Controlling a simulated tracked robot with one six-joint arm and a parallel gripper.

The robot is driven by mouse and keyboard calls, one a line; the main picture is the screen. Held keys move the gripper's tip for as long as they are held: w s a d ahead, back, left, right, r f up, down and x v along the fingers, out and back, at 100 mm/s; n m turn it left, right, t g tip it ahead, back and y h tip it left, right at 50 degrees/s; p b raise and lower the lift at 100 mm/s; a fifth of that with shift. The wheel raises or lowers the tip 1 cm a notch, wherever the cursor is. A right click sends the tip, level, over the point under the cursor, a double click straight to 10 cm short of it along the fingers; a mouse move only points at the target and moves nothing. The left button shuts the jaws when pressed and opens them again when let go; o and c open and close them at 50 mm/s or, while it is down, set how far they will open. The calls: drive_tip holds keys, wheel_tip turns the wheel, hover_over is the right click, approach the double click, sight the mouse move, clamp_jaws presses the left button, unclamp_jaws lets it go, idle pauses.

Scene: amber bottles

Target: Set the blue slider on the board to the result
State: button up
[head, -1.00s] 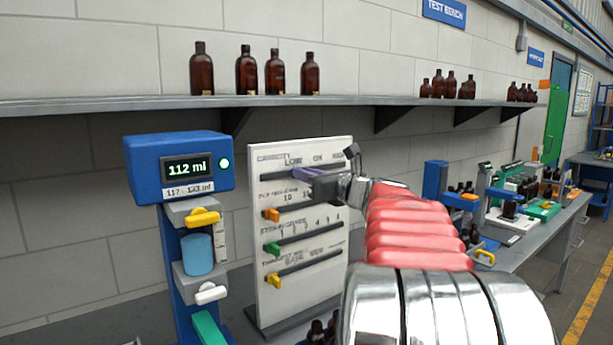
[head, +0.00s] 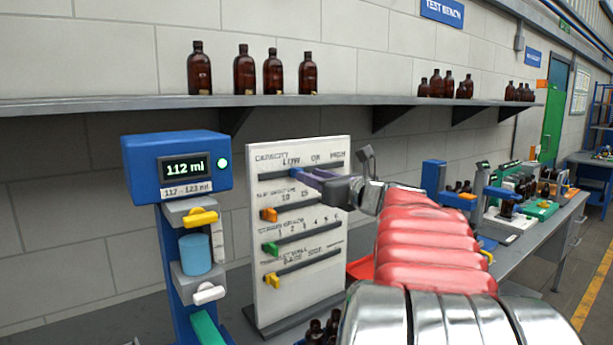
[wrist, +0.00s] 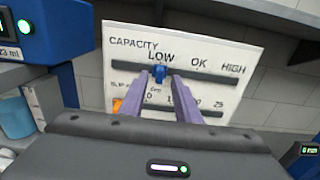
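The white board (head: 330,230) stands upright on the bench, with several slotted rows. In the wrist view, the blue slider (wrist: 159,73) sits in the top CAPACITY slot under LOW, left of OK and HIGH. My gripper (wrist: 163,78) has its purple fingers apart, with tips at either side of the slider; contact is unclear. The blue meter (head: 178,167) left of the board reads 112 ml, with a label of 117 - 123 ml below.
Orange (head: 270,214), green (head: 271,249) and yellow (head: 272,280) sliders sit in the lower rows. Amber bottles (head: 245,75) stand on the shelf above. Small bottles (head: 320,332) stand near the board's foot. A red tray (head: 360,268) lies right of the board.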

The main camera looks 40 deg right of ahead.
drive_tip(key=s+a, duration=0.1)
drive_tip(key=s, duration=0.8)
drive_tip(key=shift+s+a, duration=0.25)
drive_tip(key=shift+s, duration=0.1)
drive_tip(key=w+a+f+n+g+y, duration=0.25)
drive_tip(key=a+f+n+g, duration=0.2)
drive_tip(key=a+f, duration=0.75)
drive_tip(key=w+a+f+n+g+y, duration=0.2)
drive_tip(key=a+f+n+g+y, duration=0.3)
drive_tip(key=a+f, duration=0.7)
drive_tip(key=s+a+f+n+g+h, duration=0.1)
drive_tip(key=s+a+n, duration=0.6)
drive_tip(key=n, duration=0.7)
drive_tip(key=s+a+f+n+g+h, duration=0.1)
drive_tip(key=s+a+f+n+h, duration=0.3)
drive_tip(key=n, duration=1)
drive_tip(key=s+a, duration=0.3)
drive_tip(key=a, duration=0.1)
drive_tip(key=shift+s+g, duration=0.15)
drive_tip(key=shift+g, duration=0.2)
